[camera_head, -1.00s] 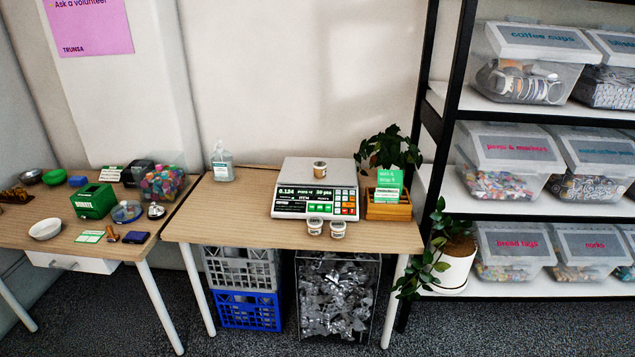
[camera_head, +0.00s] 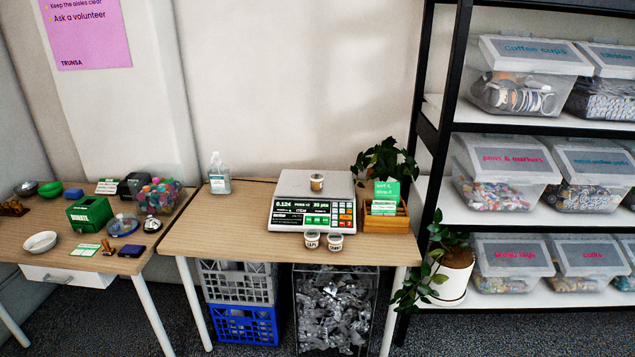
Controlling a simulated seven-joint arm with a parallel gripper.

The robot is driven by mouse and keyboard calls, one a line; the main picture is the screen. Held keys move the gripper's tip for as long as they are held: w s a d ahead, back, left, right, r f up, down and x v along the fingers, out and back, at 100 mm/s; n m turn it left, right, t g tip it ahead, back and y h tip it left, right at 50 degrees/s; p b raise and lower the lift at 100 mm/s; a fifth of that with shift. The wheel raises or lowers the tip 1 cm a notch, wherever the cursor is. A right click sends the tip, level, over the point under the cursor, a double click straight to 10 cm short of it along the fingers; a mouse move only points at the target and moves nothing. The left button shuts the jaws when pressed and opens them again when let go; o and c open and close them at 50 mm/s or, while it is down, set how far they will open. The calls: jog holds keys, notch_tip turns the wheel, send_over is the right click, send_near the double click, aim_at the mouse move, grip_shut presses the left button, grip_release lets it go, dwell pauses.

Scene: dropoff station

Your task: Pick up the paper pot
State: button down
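Several small pots that look like paper cups show in the head view. One brownish pot (camera_head: 317,182) with a pale rim stands on the plate of the scale (camera_head: 331,193). A left pale lidded pot (camera_head: 312,239) and a right pale lidded pot (camera_head: 335,241) stand close together on the table in front of the scale. Their labels are too small to read, so I cannot tell which is the paper pot. My gripper is not in view.
A wooden box with green cards (camera_head: 385,217) and a plant (camera_head: 380,163) stand right of the scale. A clear pump bottle (camera_head: 219,173) stands at the back left. The table (camera_head: 215,228) is bare left of the scale. A shelf (camera_head: 432,149) with bins stands at the right.

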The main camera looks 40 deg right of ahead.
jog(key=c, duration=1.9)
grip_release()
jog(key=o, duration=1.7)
